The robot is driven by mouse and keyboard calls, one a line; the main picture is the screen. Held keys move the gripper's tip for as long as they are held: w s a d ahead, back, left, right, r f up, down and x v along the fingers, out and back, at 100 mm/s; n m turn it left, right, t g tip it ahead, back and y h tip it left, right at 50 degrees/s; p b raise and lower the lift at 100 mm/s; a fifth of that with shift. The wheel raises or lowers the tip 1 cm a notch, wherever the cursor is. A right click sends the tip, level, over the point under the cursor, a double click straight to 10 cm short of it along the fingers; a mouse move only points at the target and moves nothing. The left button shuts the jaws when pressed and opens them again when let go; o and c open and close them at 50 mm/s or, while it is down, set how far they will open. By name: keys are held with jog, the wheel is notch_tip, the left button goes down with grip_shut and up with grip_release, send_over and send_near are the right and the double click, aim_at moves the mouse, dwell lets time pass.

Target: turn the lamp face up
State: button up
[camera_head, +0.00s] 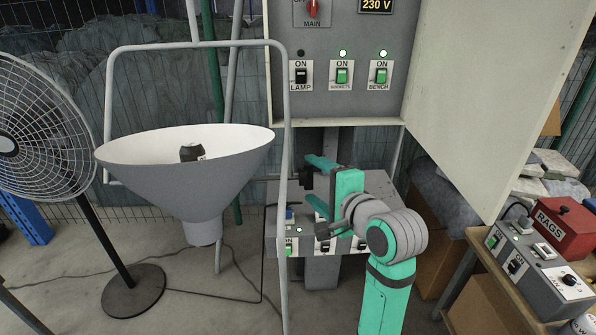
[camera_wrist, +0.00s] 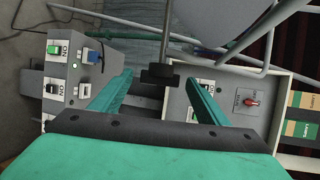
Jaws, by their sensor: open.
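The lamp is a wide grey shade (camera_head: 185,195) with a white inside, hung in a pale tube frame (camera_head: 287,100). Its opening faces mostly upward, and a dark bulb or socket (camera_head: 190,152) shows inside it. A thin rod runs right from the lamp to a black knob (camera_head: 307,180). In the wrist view the knob (camera_wrist: 160,75) lies between the tips of my gripper (camera_wrist: 160,84), with a gap on both sides. My gripper (camera_head: 315,187) is open in the head view, its fingers above and below the knob. Part of the shade (camera_wrist: 215,15) shows at the wrist view's top.
A switch panel (camera_head: 340,105) has a dark LAMP switch and lit SOCKETS and BENCH switches. A fan (camera_head: 40,130) stands left. A grey switch box (camera_head: 277,235) sits behind my gripper. A large pale panel (camera_head: 490,90) and a red RAGS box (camera_head: 560,228) are right.

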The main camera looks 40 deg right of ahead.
jog(key=x, duration=0.7)
jog(key=shift+w+a, duration=0.1)
jog(key=shift+w, duration=0.05)
jog(key=c, duration=1.5)
